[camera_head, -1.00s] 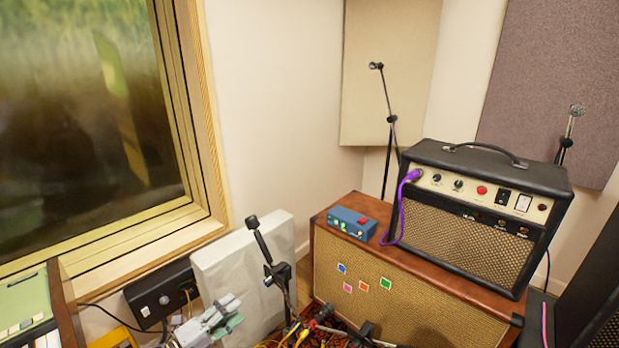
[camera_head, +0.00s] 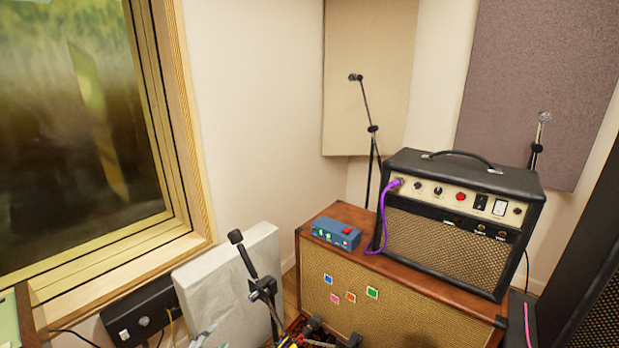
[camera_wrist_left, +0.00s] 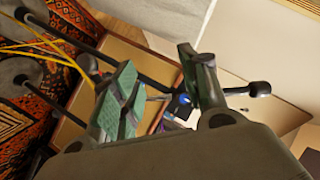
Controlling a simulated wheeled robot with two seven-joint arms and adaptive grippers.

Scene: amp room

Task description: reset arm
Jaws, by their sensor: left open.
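My left gripper (camera_wrist_left: 165,85) fills the middle of the left wrist view. Its green-padded fingers are spread apart, with nothing held between them. In the head view only a small pale part of it may show at the bottom edge, left of the microphone stand. My right gripper is in neither view. A black amplifier (camera_head: 455,222) stands on a brown speaker cabinet (camera_head: 400,310). A purple cable (camera_head: 382,222) is plugged into the amplifier's front. A blue pedal box (camera_head: 336,234) with lit lamps sits on the cabinet's left end.
A microphone on a stand (camera_head: 250,265) rises in front of a pale panel (camera_head: 225,280). Another stand (camera_head: 371,140) is behind the cabinet. A black box (camera_head: 140,312) is below the window. Yellow cables (camera_wrist_left: 40,45) cross the patterned rug (camera_wrist_left: 35,125).

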